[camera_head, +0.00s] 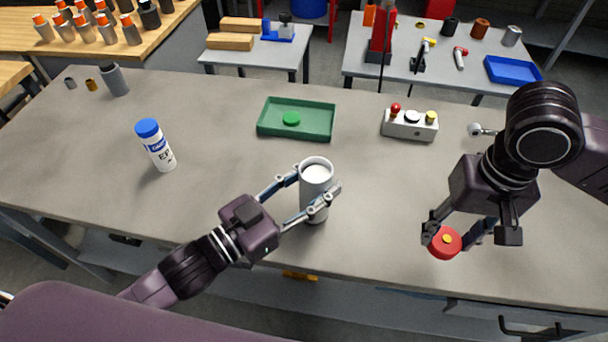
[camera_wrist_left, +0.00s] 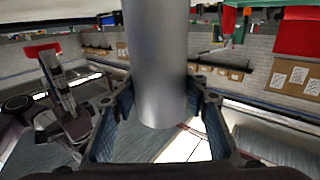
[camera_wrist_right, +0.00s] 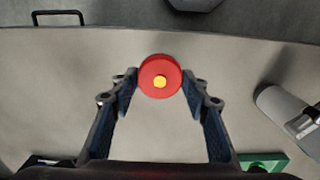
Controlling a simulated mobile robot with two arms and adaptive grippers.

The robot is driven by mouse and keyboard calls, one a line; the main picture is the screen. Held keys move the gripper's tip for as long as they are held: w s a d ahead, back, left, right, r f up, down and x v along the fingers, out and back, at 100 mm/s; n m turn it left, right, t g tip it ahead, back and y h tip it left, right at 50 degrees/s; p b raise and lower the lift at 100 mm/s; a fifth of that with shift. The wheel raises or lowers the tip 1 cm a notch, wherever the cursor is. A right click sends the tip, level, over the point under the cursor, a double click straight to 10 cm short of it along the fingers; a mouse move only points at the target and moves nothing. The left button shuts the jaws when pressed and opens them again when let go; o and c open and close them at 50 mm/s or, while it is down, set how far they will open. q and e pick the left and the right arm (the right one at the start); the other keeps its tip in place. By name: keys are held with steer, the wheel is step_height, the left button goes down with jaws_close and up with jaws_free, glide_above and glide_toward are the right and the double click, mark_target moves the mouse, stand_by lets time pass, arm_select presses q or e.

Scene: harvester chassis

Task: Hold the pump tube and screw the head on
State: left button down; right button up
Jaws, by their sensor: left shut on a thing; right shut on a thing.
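The pump tube (camera_head: 316,174) is a grey open-topped cylinder, upright near the front middle of the table. My left gripper (camera_head: 318,192) is shut on it from the sides; the tube also fills the middle of the left wrist view (camera_wrist_left: 158,70). The head (camera_head: 444,243) is a red disc with a yellow centre, to the right of the tube and apart from it. My right gripper (camera_head: 455,238) is shut on the head. In the right wrist view the head (camera_wrist_right: 160,76) sits between the fingertips, and the tube (camera_wrist_right: 285,108) stands at the right edge.
A green tray (camera_head: 270,127) with a green round piece (camera_head: 291,118) lies behind the tube. A button box (camera_head: 410,124) stands right of it. A white bottle with a blue cap (camera_head: 155,145) stands at the left. The table between tube and head is clear.

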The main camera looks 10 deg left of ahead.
stand_by(0.3)
steer(key=w+a+r, duration=0.3)
steer(key=a+r, duration=0.1)
steer(key=a, duration=0.2)
steer(key=w+a+r, duration=0.4)
steer(key=a, duration=0.2)
step_height(320, 180, up, 8)
steer(key=n, duration=0.2)
glide_above(315, 194)
steer(key=w, duration=0.3)
steer(key=shift+a, duration=0.1)
steer(key=shift+f, duration=2.05)
steer(key=shift+s, duration=0.1)
steer(key=shift+f, duration=0.85)
steer(key=shift+f, duration=0.55)
